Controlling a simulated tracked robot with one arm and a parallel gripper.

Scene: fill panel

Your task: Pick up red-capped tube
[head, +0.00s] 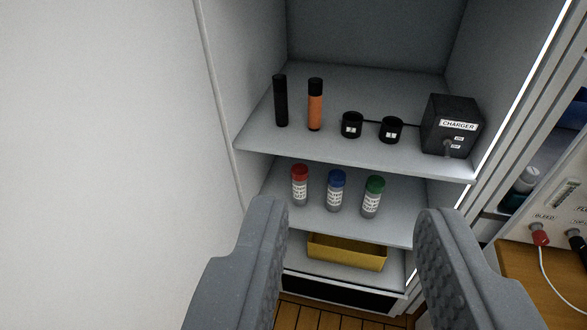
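The red-capped tube (300,186) stands upright at the left of a row of three labelled tubes on the middle shelf (400,219) of an open cabinet. The blue-capped tube (336,191) stands in the middle of the row and the green-capped tube (372,197) at the right. My gripper (352,215) is open and empty, its two grey fingers spread wide in the foreground. The tubes appear between and beyond the fingertips, with the red-capped tube nearer the left finger. Nothing hides the red-capped tube.
The upper shelf (400,158) holds a black cylinder (281,101), an orange-and-black cylinder (315,105), two black cups (352,125) and a charger box (450,126). A yellow bin (346,253) sits below the tubes. A white wall (100,130) fills the left; a panel (550,205) with a cable stands right.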

